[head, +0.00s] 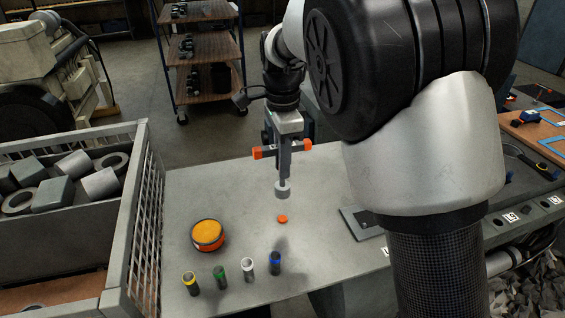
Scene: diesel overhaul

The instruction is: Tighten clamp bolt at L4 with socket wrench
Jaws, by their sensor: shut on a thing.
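My gripper (283,150) points down over the grey bench, with orange parts at both sides. It is shut on a slim grey tool (284,172), probably the socket wrench, which hangs upright. A short grey cylinder (282,190) is at the tool's lower end. It appears to hang above a small orange disc (282,219) on the bench; the gap is hard to judge. The clamp bolt and the L4 spot cannot be made out; my arm hides much of the bench's right part.
Several small cylinders with coloured rims (248,267) stand near the bench's front edge, beside an orange-topped round tin (207,235). A crate of metal parts (142,200) stands at left. A dark flat plate (362,222) lies right of the gripper. Behind stands a shelf trolley (205,53).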

